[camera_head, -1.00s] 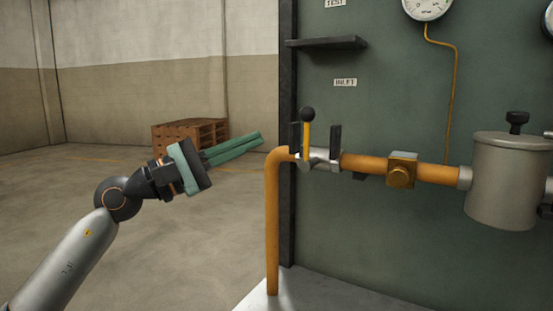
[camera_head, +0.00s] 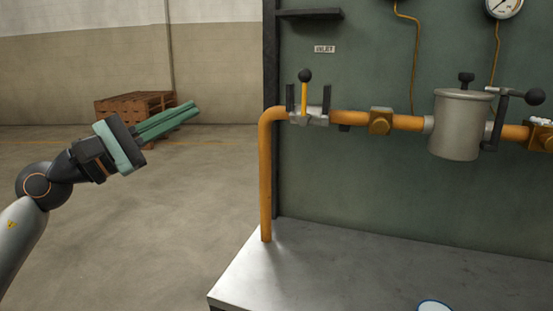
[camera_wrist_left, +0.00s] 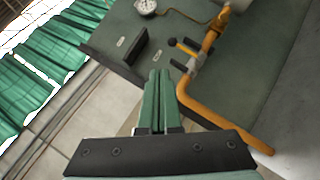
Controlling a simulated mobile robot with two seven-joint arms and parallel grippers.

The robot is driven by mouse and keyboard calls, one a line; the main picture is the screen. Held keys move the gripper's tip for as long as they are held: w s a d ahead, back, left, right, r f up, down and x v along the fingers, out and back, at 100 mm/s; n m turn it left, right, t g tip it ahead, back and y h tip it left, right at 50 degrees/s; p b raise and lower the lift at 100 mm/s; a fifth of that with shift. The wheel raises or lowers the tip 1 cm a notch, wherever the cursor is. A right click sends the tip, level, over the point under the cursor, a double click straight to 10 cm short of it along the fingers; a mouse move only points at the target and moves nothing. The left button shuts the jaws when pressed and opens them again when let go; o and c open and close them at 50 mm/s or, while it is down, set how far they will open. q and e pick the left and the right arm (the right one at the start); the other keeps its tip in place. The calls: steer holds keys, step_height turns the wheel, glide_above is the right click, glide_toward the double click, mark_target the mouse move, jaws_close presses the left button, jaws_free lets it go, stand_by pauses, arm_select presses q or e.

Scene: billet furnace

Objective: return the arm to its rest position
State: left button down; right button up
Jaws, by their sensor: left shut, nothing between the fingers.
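My left gripper (camera_head: 190,108) is at the left of the head view, raised in free air. Its green fingers are shut together with nothing between them and point up and to the right. They are apart from the orange pipe and the valve to their right. In the left wrist view the shut fingers (camera_wrist_left: 158,75) point toward the panel and pipework. My right gripper is in neither view.
An inlet valve with an upright black-knobbed lever (camera_head: 305,90) sits on the orange pipe (camera_head: 265,180). A grey canister (camera_head: 460,125) is farther right. A dark shelf (camera_head: 310,14) juts from the green panel. Wooden pallets (camera_head: 125,107) stand behind; the floor at left is open.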

arm_select(q)
steer(key=s+f+m+t+y, duration=0.1)
steer(key=f+m+t+y, duration=0.15)
steer(key=f+m, duration=0.85)
steer(key=s+d+f+m+t+y, duration=0.15)
steer(key=f+m+y, duration=0.25)
steer(key=f+m, duration=0.75)
steer(key=s+f+m+t+y, duration=0.2)
steer(key=f+m+y, duration=0.1)
steer(key=f+m, duration=0.8)
steer(key=s+f+n+g+y, duration=0.4)
steer(key=s+f+n+g, duration=0.3)
steer(key=s+f+n, duration=1.15)
steer(key=s+a+r+g+p, duration=0.1)
steer(key=r+p, duration=0.3)
steer(key=p, duration=0.6)
steer(key=s+a+r+g+y+p, duration=0.1)
steer(key=s+r+g+p, duration=0.1)
steer(key=p, duration=0.8)
steer(key=shift+s+a+r+m+p, duration=0.3)
steer(key=shift+r+m, duration=0.1)
steer(key=shift+r, duration=0.5)
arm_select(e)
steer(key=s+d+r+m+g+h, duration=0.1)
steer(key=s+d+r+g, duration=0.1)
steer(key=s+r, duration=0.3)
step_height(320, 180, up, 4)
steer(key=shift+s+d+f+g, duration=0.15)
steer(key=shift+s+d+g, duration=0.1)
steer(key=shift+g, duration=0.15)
